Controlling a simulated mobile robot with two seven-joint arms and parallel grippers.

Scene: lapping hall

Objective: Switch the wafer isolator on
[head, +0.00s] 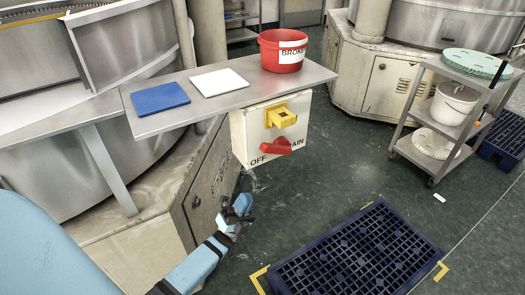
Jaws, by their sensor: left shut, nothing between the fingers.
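The isolator is a cream box (240,136) hanging under the front edge of a steel shelf. On its face is a red handle (278,148), lying nearly level with a slight tilt. A yellow fitting (282,115) juts out above the handle. Black lettering below includes "OFF" at the left; the handle covers part of the lettering to its right. My left gripper (243,212) is shut and empty, in front of and below the box, apart from the handle. My right gripper is not in view.
The steel shelf (235,100) above holds a blue pad (160,98), a white pad (219,82) and a red bucket (283,50). A dark blue grid pallet (355,252) lies on the floor at front right. A trolley (421,158) stands farther right. Green floor between is clear.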

